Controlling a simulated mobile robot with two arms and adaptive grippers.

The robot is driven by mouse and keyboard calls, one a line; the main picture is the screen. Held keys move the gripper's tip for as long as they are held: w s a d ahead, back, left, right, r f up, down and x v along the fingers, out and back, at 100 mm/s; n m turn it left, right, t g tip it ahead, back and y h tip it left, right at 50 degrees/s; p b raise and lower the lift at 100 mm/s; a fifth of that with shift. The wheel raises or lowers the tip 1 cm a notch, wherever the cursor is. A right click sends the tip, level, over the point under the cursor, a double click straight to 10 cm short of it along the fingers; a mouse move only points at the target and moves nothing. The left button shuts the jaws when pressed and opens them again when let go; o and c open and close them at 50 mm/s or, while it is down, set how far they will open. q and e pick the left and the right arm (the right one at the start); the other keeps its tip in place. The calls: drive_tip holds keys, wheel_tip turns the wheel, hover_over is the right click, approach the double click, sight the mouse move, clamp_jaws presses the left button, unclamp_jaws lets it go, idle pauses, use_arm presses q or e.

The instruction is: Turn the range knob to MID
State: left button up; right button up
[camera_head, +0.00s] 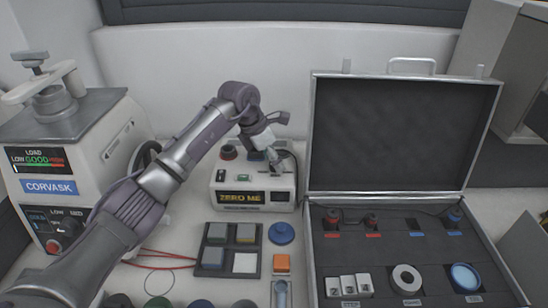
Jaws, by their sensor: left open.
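A small white instrument (228,197) with a lit display reading "ZERO ME" (240,198) stands at the middle back of the table. A dark round knob with a red part (228,153) is on the left of its top. My left gripper (275,163) is over the right part of the instrument's top, pointing down, open. It partly hides the controls there, and I cannot tell whether it touches one. No range markings are readable, so I cannot tell which control is the range knob or its setting. My right gripper is not in view.
A CORVASK press (85,135) stands at the left, with a red knob (53,246) on its front. An open case (312,240) with jacks, weights and discs fills the right. A pad tray (232,275), blue disc (281,233) and orange block (282,263) lie in front.

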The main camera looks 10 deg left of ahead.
use_arm(q)
drive_tip(key=shift+w+d+f, duration=0.1)
drive_tip(key=shift+f, duration=0.35)
drive_tip(key=shift+c, duration=0.2)
clamp_jaws()
